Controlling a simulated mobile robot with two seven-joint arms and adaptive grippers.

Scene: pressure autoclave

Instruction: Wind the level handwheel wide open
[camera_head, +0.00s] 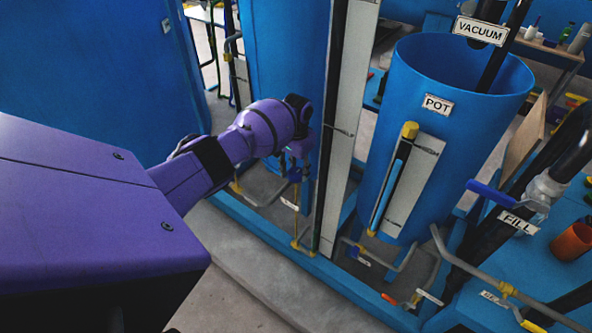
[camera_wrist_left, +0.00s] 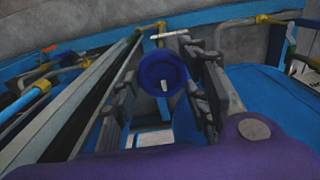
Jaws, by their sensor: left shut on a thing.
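The level handwheel is a small round blue wheel (camera_wrist_left: 163,73) with a pale mark on its face, in the middle of the left wrist view. My left gripper (camera_wrist_left: 162,92) has a dark finger on each side of it and is shut on its rim. In the head view this gripper (camera_head: 297,168) points down beside a tall grey-white strip, and the wheel is small and dark between its fingers. A small tag (camera_head: 289,203) hangs below, too small to read. How far the wheel is turned cannot be told. My right gripper is not in view.
A tall white gauge board (camera_head: 345,120) with a dark edge stands just right of the gripper. The blue tank labelled POT (camera_head: 450,75) is further right. A blue lever (camera_head: 490,193) and FILL label (camera_head: 518,223) sit at right. Thin pipes run low along the blue frame.

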